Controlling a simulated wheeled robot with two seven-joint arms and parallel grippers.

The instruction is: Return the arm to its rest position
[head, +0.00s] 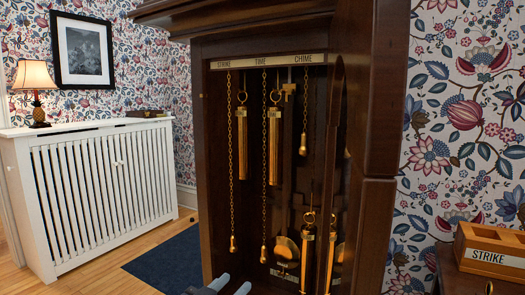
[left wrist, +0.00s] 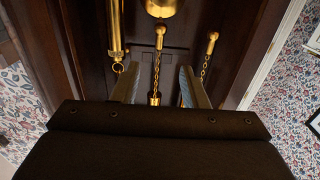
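The tall dark wooden clock case (head: 352,120) stands open in the middle of the head view, under a rail lettered STRIKE, TIME, CHIME (head: 268,61). Brass weights hang under STRIKE (head: 242,145) and TIME (head: 274,148). Another brass weight (head: 307,262) sits lower, at the right of the case. My left gripper (head: 222,288) shows only by its fingertips at the bottom edge of the head view. In the left wrist view its two fingers (left wrist: 159,90) are apart. A chain (left wrist: 156,75) shows between them; I cannot tell its depth. My right gripper is not in view.
A wooden box labelled STRIKE (head: 492,257) stands on a dark surface at lower right. A white radiator cover (head: 100,190) with a lamp (head: 37,85) is at left. A blue rug (head: 168,262) lies on the floor. Thin chains with brass ends (head: 233,245) hang inside the case.

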